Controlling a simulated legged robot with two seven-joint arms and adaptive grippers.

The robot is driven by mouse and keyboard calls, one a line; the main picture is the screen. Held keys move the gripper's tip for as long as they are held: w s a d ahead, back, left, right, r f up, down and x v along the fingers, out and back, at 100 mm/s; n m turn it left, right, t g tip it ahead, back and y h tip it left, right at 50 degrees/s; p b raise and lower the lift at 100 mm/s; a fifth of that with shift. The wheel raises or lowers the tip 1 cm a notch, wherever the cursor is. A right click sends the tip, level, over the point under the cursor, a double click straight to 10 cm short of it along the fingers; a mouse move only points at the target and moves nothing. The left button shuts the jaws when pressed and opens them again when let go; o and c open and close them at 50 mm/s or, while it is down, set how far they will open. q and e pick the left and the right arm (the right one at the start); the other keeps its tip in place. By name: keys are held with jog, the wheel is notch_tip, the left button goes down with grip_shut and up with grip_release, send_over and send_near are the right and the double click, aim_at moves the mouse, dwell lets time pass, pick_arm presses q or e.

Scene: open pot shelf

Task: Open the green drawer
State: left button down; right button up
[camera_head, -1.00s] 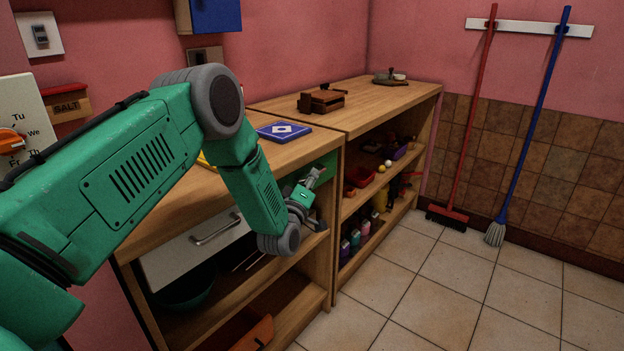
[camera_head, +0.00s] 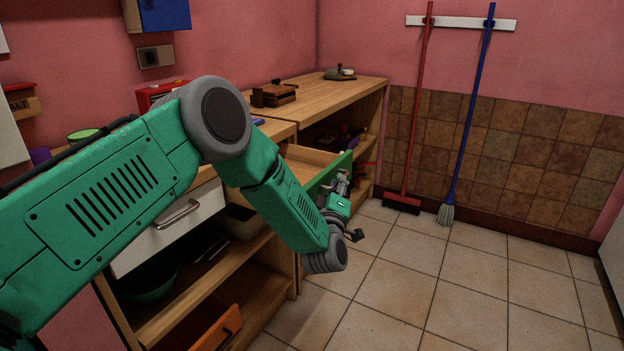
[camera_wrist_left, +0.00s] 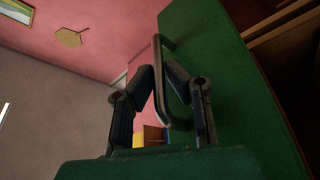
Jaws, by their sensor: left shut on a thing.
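The green drawer (camera_head: 328,172) stands pulled out from the wooden shelf unit, with part of its pale wooden inside (camera_head: 308,154) in sight. In the left wrist view its green front (camera_wrist_left: 222,65) fills the right side and carries a dark bar handle (camera_wrist_left: 163,85). My left gripper (camera_head: 342,182) is at the drawer front, partly hidden by my wrist. In the left wrist view my left gripper (camera_wrist_left: 160,95) has its two fingers on either side of the handle, shut on it. My right gripper is in neither view.
A white drawer with a metal handle (camera_head: 178,213) sits left of the green one. An orange drawer (camera_head: 212,330) is low in the unit. A red broom (camera_head: 415,110) and a blue mop (camera_head: 467,115) hang at the back wall. The tiled floor (camera_head: 440,285) is clear.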

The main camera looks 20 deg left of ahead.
pick_arm(q)
jog(key=s+d, duration=0.1)
jog(key=d, duration=0.9)
jog(key=shift+f, duration=0.35)
jog(key=c, duration=1.9)
grip_release()
jog(key=shift+s+d, duration=0.1)
jog(key=shift+d, duration=0.3)
jog(key=v, duration=1.1)
jog(key=shift+s+d+r, duration=0.1)
jog(key=shift+s, duration=0.3)
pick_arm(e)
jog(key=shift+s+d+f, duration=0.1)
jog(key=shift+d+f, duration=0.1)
